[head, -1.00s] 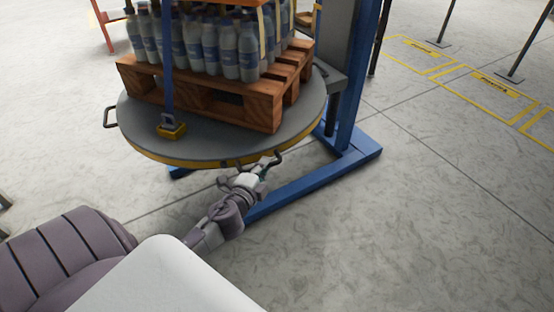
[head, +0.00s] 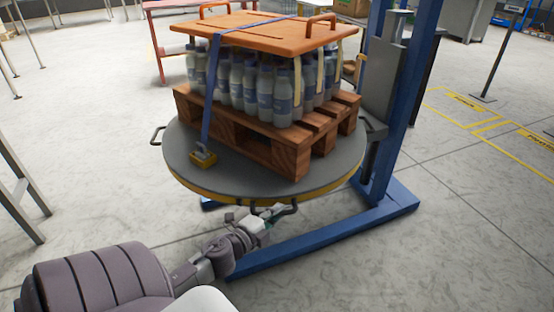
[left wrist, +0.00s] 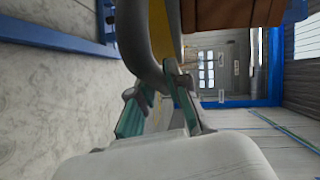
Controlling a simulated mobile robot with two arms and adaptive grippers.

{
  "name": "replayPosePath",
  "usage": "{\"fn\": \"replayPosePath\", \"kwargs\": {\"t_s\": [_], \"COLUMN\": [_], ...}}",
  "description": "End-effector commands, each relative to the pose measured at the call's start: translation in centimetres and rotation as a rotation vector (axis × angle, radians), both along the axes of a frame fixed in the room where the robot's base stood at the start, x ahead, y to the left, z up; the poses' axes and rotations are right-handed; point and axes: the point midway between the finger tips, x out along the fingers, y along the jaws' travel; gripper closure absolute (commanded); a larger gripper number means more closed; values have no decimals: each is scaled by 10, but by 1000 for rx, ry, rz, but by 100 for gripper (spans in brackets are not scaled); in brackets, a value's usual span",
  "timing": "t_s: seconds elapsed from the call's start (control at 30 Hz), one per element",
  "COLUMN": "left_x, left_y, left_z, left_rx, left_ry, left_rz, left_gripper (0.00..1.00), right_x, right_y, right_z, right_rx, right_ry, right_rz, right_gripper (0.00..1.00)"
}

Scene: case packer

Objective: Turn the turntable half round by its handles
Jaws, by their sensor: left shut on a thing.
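The turntable (head: 180,150) is a round grey disc with a yellow rim. It carries a wooden pallet (head: 290,155) of bottles under an orange lid (head: 260,32). One dark handle (head: 157,136) sticks out at its left, another (head: 377,130) at its right. My left gripper (head: 272,218) is at the front handle (head: 290,208), below the rim, and is shut on it. In the left wrist view, the teal fingers (left wrist: 157,88) are around the curved grey handle (left wrist: 137,40), beside the yellow rim (left wrist: 160,35). The exact contact is partly hidden. My right gripper is not in view.
A blue post (head: 405,100) with a blue floor frame (head: 320,240) stands right of and under the turntable. Open floor lies left and right.

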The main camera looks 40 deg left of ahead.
Motion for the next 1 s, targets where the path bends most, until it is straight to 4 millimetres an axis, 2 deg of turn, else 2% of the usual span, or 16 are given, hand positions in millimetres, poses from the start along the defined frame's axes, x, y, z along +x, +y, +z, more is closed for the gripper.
{"fn": "replayPosePath", "kwargs": {"t_s": [0.03, 0.07, 0.2, 0.57, 0.67, 1.0], "left_x": [0, 0, 0, -4, -17, -87], "left_y": [1, 1, 1, 0, -2, -7], "left_z": [-1, -1, 0, 0, 1, 10], "left_rx": [1, 1, 1, -1, -4, -4], "left_ry": [2, 2, 1, 1, 2, 3], "left_rz": [3, 3, 3, 2, 2, 6], "left_gripper": [100, 81, 59, 59, 59, 59], "right_x": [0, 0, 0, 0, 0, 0], "right_y": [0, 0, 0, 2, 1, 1], "right_z": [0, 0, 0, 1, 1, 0], "right_rx": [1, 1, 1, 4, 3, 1], "right_ry": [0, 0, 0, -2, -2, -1], "right_rz": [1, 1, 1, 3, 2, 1], "right_gripper": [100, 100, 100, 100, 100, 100]}}
